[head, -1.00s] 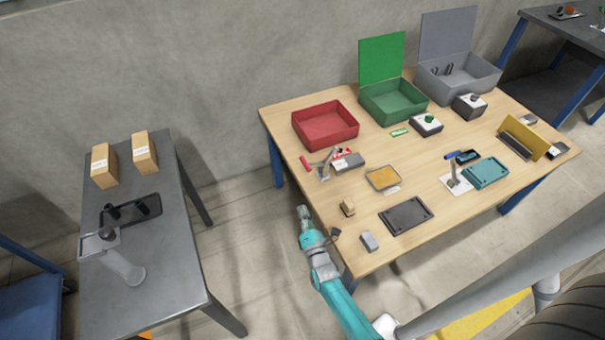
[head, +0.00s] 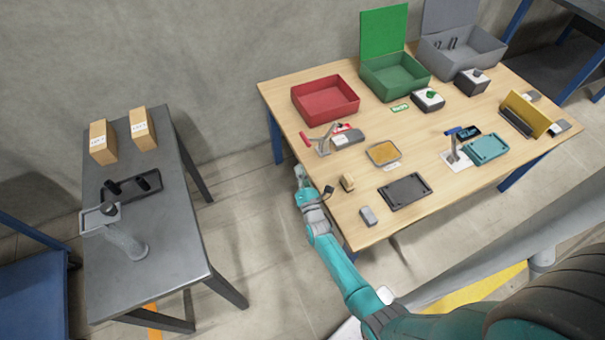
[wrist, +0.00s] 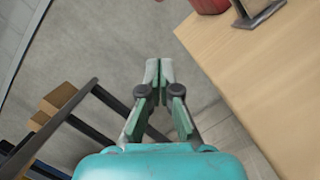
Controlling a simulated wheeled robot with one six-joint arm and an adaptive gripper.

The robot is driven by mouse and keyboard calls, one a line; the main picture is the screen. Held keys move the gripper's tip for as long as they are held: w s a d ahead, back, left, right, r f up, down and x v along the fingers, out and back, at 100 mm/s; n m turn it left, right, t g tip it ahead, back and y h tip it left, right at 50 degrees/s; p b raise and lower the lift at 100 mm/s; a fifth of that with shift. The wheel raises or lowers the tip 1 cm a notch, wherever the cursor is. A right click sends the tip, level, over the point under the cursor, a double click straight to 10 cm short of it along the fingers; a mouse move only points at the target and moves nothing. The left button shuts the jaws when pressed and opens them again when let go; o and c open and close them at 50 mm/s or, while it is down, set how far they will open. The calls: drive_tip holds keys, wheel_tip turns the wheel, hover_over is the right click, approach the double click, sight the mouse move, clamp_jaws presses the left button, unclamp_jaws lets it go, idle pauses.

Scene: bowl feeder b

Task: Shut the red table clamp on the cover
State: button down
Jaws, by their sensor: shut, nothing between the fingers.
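The red table clamp (head: 322,143) stands near the left edge of the wooden table. Its red handle (head: 305,139) sticks out to the left, and its grey metal arm slants up. A dark grey block (head: 348,138) that may be the cover lies just right of it, with red parts behind. In the wrist view, part of a red handle (wrist: 209,4) and a grey metal piece (wrist: 256,12) show at the top. My gripper (head: 300,171) is beside the table's left edge, in front of the clamp and apart from it. Its fingers (wrist: 159,66) are closed together and empty.
The wooden table (head: 290,95) also holds a red bin (head: 325,115), a green bin (head: 395,90), a blue-handled clamp (head: 455,147) and a small tan block (head: 347,182). A grey side table (head: 170,265) stands left, with open floor between.

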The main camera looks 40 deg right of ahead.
drive_tip(key=shift+w+d+r, duration=1.05)
drive_tip(key=shift+w+d, duration=0.15)
drive_tip(key=shift+d, duration=0.1)
drive_tip(key=shift+w+d+r, duration=1.05)
drive_tip(key=shift+w+d, duration=0.15)
drive_tip(key=shift+d, duration=0.1)
